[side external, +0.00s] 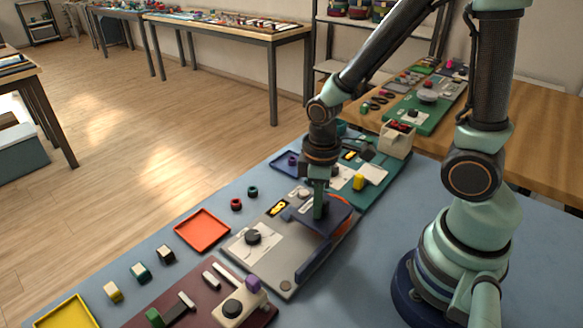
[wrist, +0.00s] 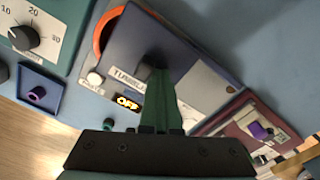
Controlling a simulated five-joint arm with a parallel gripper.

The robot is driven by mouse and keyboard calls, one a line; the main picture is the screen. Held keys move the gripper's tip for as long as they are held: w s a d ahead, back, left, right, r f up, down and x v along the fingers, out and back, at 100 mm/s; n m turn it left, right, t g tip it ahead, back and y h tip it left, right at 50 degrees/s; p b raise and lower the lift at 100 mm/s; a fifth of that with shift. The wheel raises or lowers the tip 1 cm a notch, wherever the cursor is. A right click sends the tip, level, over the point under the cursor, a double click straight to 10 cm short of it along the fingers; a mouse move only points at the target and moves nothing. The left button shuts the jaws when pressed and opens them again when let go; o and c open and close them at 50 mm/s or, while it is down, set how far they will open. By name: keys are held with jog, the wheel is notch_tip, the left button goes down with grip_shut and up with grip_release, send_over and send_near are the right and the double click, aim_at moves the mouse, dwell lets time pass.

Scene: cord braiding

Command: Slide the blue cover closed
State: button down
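The blue cover (side external: 335,212) is a dark blue plate at the right end of a grey panel (side external: 272,262). It fills the middle of the wrist view (wrist: 185,48), next to a label partly hidden by my fingers. Part of an orange ring-shaped opening (wrist: 103,32) shows uncovered beyond the cover's left edge in the wrist view. My gripper (side external: 318,212) points down onto the cover. Its green fingers (wrist: 158,78) are close together at a small dark handle (wrist: 150,62) on the cover and appear shut on it. The fingers hide much of the handle.
An orange tray (side external: 203,230) and small coloured pieces lie along the far side of the table.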

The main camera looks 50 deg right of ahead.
jog(key=shift+d, duration=1.1)
jog(key=shift+a, duration=0.15)
jog(key=shift+a, duration=0.5)
notch_tip(320, 180, up, 11)
dwell(0.6)
notch_tip(320, 180, up, 8)
jog(key=w+d+m+t, duration=0.1)
jog(key=m+t, duration=0.4)
jog(key=m, duration=0.1)
jog(key=shift+w+f+t, duration=0.25)
jog(key=shift+t, duration=0.05)
jog(key=shift+d, duration=0.1)
dwell(0.4)
